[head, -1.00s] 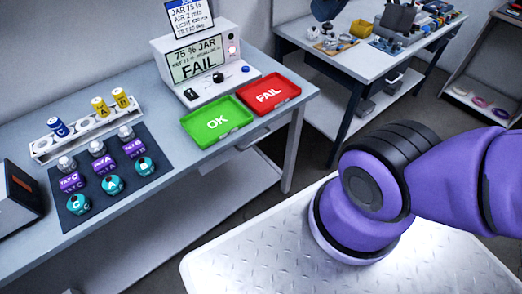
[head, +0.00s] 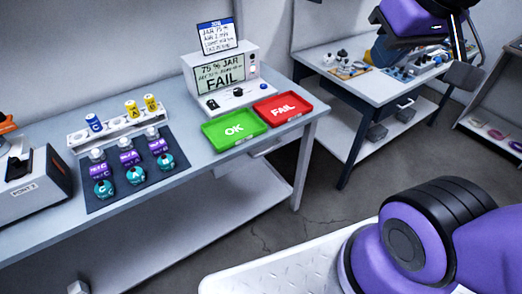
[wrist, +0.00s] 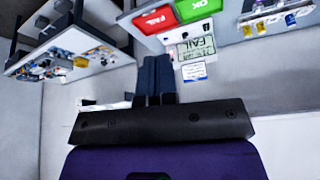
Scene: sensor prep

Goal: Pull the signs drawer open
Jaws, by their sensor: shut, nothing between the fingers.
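A drawer front with a light handle (head: 265,149) sits under the right end of the near bench, below the green OK tray and red FAIL tray. Another handle (head: 405,103) shows under the top of the far bench. I can read no signs label on either. My gripper (wrist: 155,62) is shut and empty in the wrist view, its dark fingers together. It is apart from both handles, and neither drawer is clear in that view. In the head view my purple arm (head: 415,18) is raised at the top right, in front of the far bench.
The near bench holds the OK tray (head: 235,131), the FAIL tray (head: 283,108), a tester with a screen reading FAIL (head: 221,78), a mat with jars (head: 88,197) and a white rack (head: 75,139). Floor shows between the benches (head: 315,205). A shelf (head: 490,120) stands far right.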

